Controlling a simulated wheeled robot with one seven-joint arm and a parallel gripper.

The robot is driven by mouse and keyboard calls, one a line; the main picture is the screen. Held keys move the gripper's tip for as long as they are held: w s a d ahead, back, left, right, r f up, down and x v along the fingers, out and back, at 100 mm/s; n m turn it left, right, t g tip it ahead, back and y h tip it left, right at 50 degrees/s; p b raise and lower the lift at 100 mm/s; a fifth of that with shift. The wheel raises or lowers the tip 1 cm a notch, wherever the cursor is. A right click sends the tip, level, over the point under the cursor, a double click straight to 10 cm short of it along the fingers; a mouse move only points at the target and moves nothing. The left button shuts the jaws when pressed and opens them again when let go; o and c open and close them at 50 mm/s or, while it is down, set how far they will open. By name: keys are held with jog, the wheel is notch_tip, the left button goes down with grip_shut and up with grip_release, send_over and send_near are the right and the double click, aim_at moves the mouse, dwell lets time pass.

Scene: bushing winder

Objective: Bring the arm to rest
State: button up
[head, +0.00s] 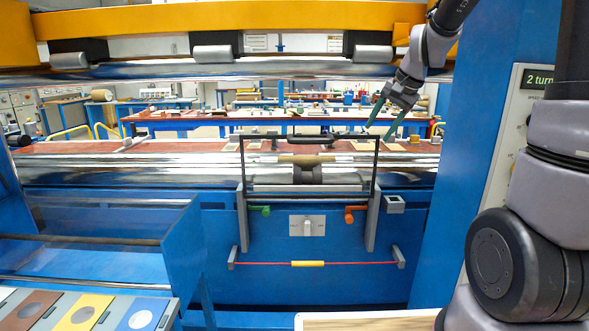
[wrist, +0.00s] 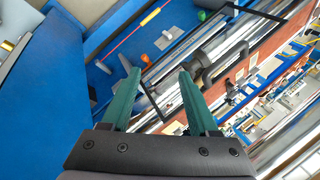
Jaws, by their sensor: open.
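My gripper (head: 385,121) hangs from my arm at the upper right of the head view, in front of the machine's rollers and right of the black frame. Its two green fingers are spread apart with nothing between them. In the wrist view, my gripper (wrist: 152,75) also shows open and empty, with the machine's front and rollers beyond the fingertips. My arm comes down from the top right in the head view, and other parts of it fill the right edge.
A black frame (head: 375,165) stands up before the shiny roller (head: 120,172). A yellow beam (head: 290,14) crosses above. A blue column with a display (head: 537,78) stands right of my gripper. A panel with coloured tiles (head: 85,312) is at lower left. Open air surrounds the fingers.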

jog(key=s+d+r+n+t, duration=0.1)
jog(key=s+r, duration=0.3)
jog(key=s, duration=0.7)
jog(key=s+d+r+n+t+h, duration=0.1)
jog(key=s+r+n, duration=0.1)
jog(key=s, duration=0.9)
jog(key=shift+s+r+n, duration=0.3)
jog(key=shift+s+r, duration=0.05)
jog(key=shift+r, duration=0.55)
